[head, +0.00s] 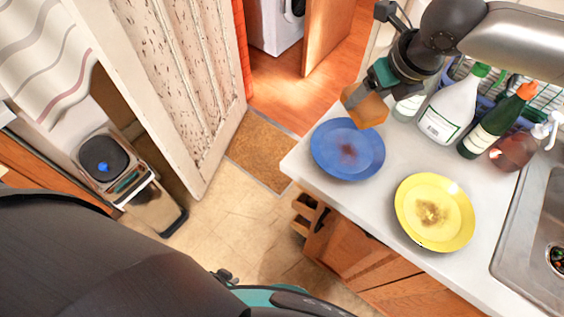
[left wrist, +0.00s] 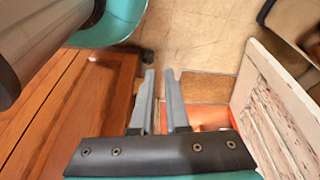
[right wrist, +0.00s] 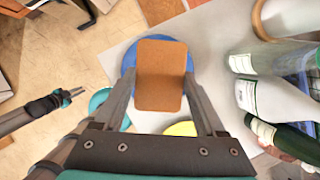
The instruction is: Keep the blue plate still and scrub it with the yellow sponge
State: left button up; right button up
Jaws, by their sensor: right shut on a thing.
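The blue plate (head: 328,145) lies on the counter near its left edge, with a dark brown stain in its middle. My right gripper (head: 373,88) is shut on the yellow sponge (head: 365,108), which looks orange-tan, at the plate's far right rim. In the right wrist view the sponge (right wrist: 161,75) sits between the fingers and covers much of the blue plate (right wrist: 129,57). I cannot tell whether the sponge touches the plate. My left gripper (left wrist: 160,75) is empty, its fingers slightly apart, low in front of the cabinet and away from the plate.
A stained yellow plate (head: 455,233) lies on the counter (head: 393,170), nearer the sink (head: 515,232). A white spray bottle (head: 449,110), a green bottle (head: 487,130) and a soap dispenser (head: 512,152) stand at the back right.

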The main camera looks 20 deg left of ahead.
pick_arm(q)
jog(key=w+r+n+t+h, duration=0.15)
jog(key=w+r+t, duration=0.25)
jog(key=w+r, duration=0.45)
jog(key=n+t+h, duration=0.3)
jog(key=n+t, duration=0.4)
send_near(308, 149)
notch_tip(308, 149, up, 3)
jog(key=s, duration=0.2)
jog(key=shift+y, duration=0.25)
jog(key=x, duration=1.2)
jog(key=shift+w+a, duration=0.1)
grip_shut()
